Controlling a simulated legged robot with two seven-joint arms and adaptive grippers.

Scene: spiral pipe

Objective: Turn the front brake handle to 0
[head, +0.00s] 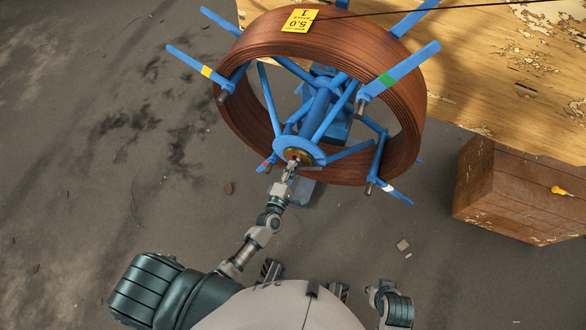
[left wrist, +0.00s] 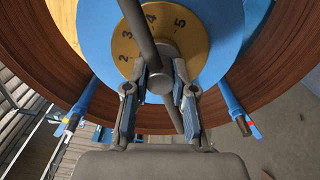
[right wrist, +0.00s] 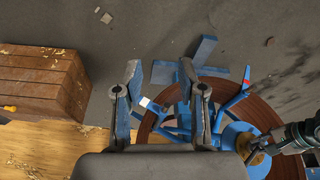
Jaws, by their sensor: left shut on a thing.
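The front brake handle (left wrist: 143,40) is a grey bar in front of a round gold dial (left wrist: 190,35) with black numbers 2, 3, 4 and 5 visible. No 0 shows. The dial sits on the blue hub (head: 306,150) of the reel. My left gripper (head: 289,170) is at the hub. The lower dial is hidden behind the fingers. My right gripper (right wrist: 160,85) is open and empty, with its fingers apart, in the right wrist view.
A coil of brown pipe (head: 408,120) surrounds the blue spokes of the reel. A yellow tag (head: 299,20) is on its top. A wooden crate (head: 510,195) stands at right, below a worn wooden surface (head: 480,70). The grey floor at left is mostly clear.

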